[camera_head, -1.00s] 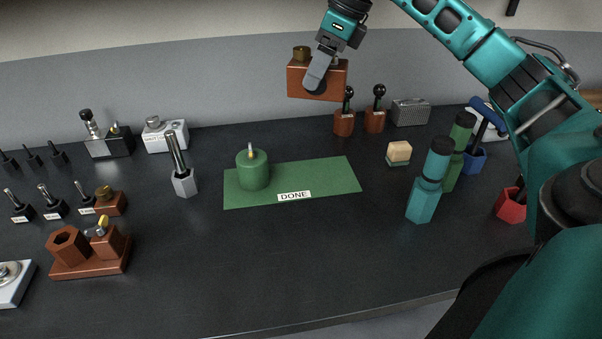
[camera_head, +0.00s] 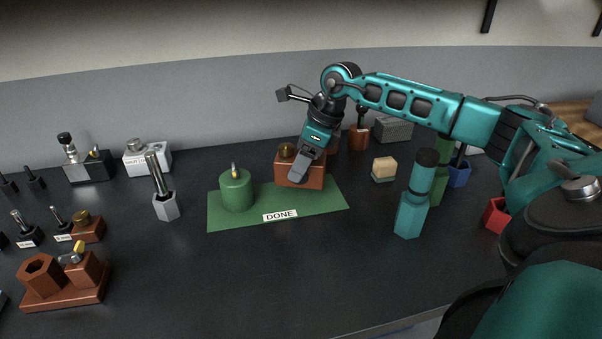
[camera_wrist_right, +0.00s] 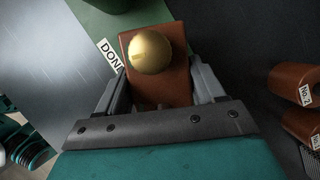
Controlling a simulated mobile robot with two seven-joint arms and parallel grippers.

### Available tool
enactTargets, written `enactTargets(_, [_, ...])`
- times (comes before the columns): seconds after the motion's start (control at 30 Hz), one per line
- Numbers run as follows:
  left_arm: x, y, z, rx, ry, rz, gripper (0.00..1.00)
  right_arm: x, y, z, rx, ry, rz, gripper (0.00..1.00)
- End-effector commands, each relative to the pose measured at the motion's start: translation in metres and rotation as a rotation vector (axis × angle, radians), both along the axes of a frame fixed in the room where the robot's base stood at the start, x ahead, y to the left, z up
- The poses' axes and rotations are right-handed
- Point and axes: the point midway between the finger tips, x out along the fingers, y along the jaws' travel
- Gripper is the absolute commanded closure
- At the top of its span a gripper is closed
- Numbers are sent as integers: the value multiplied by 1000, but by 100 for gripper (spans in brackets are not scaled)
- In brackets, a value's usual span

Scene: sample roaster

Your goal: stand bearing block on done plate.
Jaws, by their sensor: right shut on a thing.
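The bearing block, a reddish-brown block (camera_head: 286,174) with a brass knob on top, is over the back right part of the green done plate (camera_head: 240,219). My right gripper (camera_head: 301,170) is shut on it from above, one finger across its near side. The block looks upright; I cannot tell whether its underside touches the plate. In the right wrist view the block (camera_wrist_right: 165,86) is between both fingers, its brass knob (camera_wrist_right: 150,52) towards the camera, with the plate (camera_wrist_right: 100,18) and its DONE label beside it. My left gripper is not in view.
A green candle-like cylinder (camera_head: 236,192) stands on the plate's left part. A grey hex-based tool (camera_head: 164,197) stands left of the plate. To the right are a pale block (camera_head: 384,168) and a teal bottle (camera_head: 413,205). The counter in front of the plate is clear.

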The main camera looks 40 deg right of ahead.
Motion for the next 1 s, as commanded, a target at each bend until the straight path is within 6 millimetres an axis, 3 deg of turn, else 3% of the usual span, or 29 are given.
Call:
enactTargets(0.2, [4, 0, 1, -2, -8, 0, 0, 0, 0, -31, 0, 0, 0, 85])
enactTargets(0.6, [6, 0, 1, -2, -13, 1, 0, 0, 0, -36, 0, -1, 0, 85])
enactTargets(0.63, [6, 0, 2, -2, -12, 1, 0, 0, 0, -36, -1, 2, 0, 29])
enactTargets(0.87, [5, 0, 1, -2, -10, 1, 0, 0, 0, -36, -1, 2, 0, 7])
enactTargets(1.0, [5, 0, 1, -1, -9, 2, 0, 0, 0, -36, -1, 2, 0, 6])
